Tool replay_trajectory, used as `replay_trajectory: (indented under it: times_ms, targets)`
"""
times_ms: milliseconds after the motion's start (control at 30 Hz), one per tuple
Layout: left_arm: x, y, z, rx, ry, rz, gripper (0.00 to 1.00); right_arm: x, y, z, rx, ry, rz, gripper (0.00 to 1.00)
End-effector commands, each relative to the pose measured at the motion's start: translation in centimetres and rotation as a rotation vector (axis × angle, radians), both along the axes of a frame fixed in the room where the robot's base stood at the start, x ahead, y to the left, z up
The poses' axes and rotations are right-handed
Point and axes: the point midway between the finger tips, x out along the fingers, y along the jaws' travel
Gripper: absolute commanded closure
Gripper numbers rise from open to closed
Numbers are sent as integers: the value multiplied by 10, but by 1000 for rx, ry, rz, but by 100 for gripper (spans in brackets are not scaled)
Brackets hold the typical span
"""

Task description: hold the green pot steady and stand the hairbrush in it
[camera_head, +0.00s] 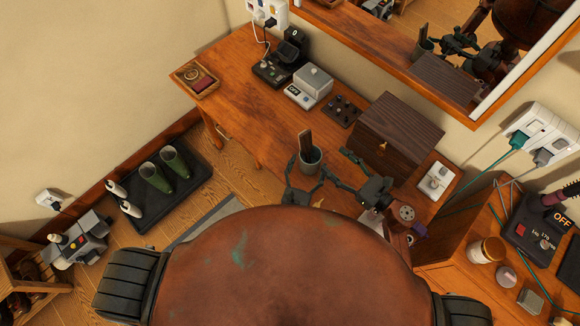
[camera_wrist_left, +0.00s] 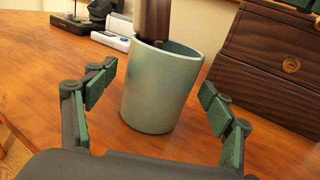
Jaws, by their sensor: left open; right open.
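The green pot (camera_head: 311,163) stands upright on the wooden dresser top. The hairbrush (camera_head: 305,143) stands in it, leaning slightly, with its brown end above the rim; its lower part is hidden inside. In the left wrist view the pot (camera_wrist_left: 155,98) and the brush (camera_wrist_left: 153,22) are close ahead. My left gripper (camera_head: 306,176) is open, its fingers on either side of the pot with gaps showing in the left wrist view (camera_wrist_left: 157,82). My right gripper (camera_head: 340,165) is open and empty, just right of the pot and apart from the brush.
A dark wooden box (camera_head: 398,135) stands behind my right gripper. A studded dark tray (camera_head: 342,111), a grey-lidded device (camera_head: 308,87) and a small wooden tray (camera_head: 194,80) lie further left. A mirror (camera_head: 425,45) hangs behind. The dresser top left of the pot is clear.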

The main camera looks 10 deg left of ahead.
Motion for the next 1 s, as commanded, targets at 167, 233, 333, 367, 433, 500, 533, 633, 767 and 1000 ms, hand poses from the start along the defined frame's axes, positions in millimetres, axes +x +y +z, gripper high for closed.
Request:
replay_trajectory:
  times_ms: [167, 233, 333, 367, 433, 500, 533, 633, 767, 1000]
  targets:
    - [-1, 0, -1, 0, 0, 0, 24, 0, 0, -2, 1, 4, 0, 43]
    - [-5, 1, -1, 0, 0, 0, 24, 0, 1, -2, 1, 4, 0, 43]
    - [-15, 3, -1, 1, 1, 1, 24, 0, 0, -2, 1, 4, 0, 43]
    - [-20, 4, -1, 1, 1, 1, 24, 0, 0, -2, 2, 4, 0, 43]
    - [-31, 6, -1, 1, 2, -1, 24, 0, 0, -2, 2, 4, 0, 43]
    - [-44, 9, -2, 0, 2, 0, 24, 0, 0, -2, 1, 3, 0, 43]
    - [-50, 10, -1, 0, 1, 0, 24, 0, 0, -2, 1, 3, 0, 43]
    - [-69, 13, -1, 0, 1, 0, 24, 0, 0, -2, 1, 3, 0, 43]
    - [-93, 17, -1, -1, 2, -1, 24, 0, 0, -2, 1, 3, 0, 43]
    - [-114, 38, -9, -81, 42, 39, 24, 0, 0, -1, 0, 2, 0, 43]
